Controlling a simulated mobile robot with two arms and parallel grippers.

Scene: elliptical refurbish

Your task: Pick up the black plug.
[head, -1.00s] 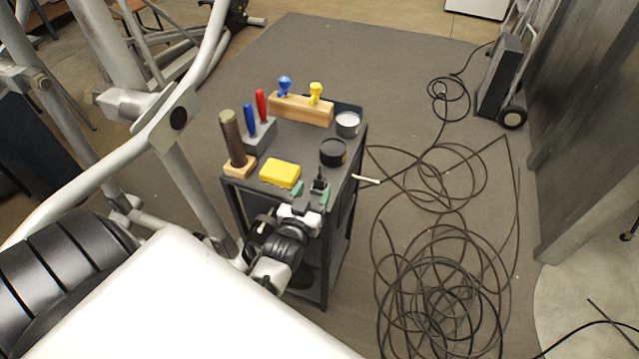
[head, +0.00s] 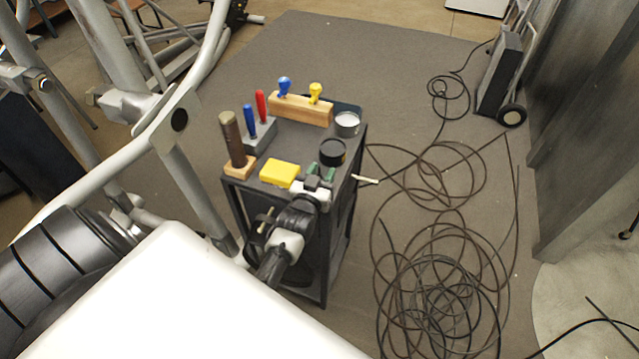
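My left gripper (head: 320,172) is over the front right part of the dark cart top (head: 292,153). Its green-tipped fingers point away from me, just in front of the black round container and to the right of the yellow block. The fingertips are close together with a narrow dark gap between them. The black plug cannot be made out clearly; it is hidden by or lies between the fingers, and I cannot tell whether they grip it. My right gripper is not in view.
Coiled cable (head: 440,275) covers the floor at right. A pale metal frame (head: 190,185) stands at left.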

